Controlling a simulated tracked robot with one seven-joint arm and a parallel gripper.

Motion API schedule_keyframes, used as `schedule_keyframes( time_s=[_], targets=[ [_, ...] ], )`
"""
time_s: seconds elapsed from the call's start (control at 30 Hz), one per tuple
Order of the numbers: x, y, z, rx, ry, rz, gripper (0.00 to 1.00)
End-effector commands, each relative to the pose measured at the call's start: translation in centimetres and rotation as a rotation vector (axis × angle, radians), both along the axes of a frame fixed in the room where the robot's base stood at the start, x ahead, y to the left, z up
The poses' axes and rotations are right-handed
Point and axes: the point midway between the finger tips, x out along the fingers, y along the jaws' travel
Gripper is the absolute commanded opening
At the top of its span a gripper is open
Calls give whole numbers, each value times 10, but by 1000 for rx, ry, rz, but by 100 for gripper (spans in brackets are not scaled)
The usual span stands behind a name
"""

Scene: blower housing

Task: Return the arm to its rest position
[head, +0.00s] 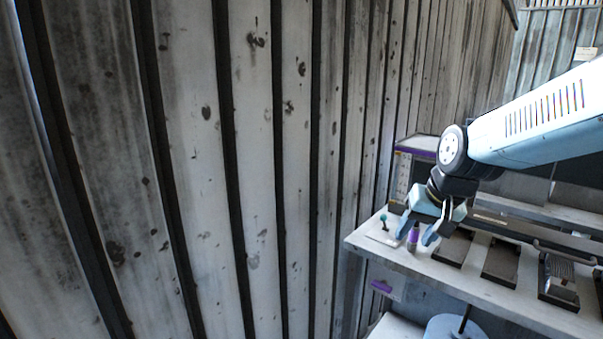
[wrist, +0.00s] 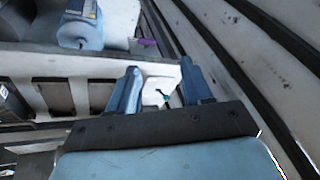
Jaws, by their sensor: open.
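My arm (head: 530,118) reaches in from the right in the head view and bends down at its wrist over the bench. My gripper (head: 417,233) points down near the bench's left end, its two blue fingers apart. A small purple and dark upright piece (head: 413,238) shows between the fingers in the head view; I cannot tell whether it touches them. In the wrist view my gripper (wrist: 160,82) is open, with a white plate (wrist: 157,90) and a small teal-tipped piece (wrist: 165,93) beyond the gap. No held thing shows there.
The bench (head: 470,282) carries several dark trays (head: 501,262) right of my gripper. A teal-topped piece (head: 383,219) stands left of it. A purple-edged box (head: 416,146) is behind the wrist. A ribbed metal wall (head: 240,150) fills the left. A blue round thing (head: 455,328) is below the bench.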

Motion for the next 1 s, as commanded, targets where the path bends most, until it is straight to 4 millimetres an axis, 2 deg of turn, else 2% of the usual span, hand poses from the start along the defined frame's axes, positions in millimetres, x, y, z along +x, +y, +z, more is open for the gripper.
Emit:
schedule_keyframes(
  time_s=[0.03,0.2,0.5,0.7,1.0],
  targets=[
    [-10,-2,11,-7,-20,10,50],
    [-46,-4,38,-57,-67,59,50],
    [-101,-2,67,-185,-126,109,50],
    [-116,0,72,-228,-136,118,50],
    [-116,0,72,-230,-136,119,50]
  ],
)
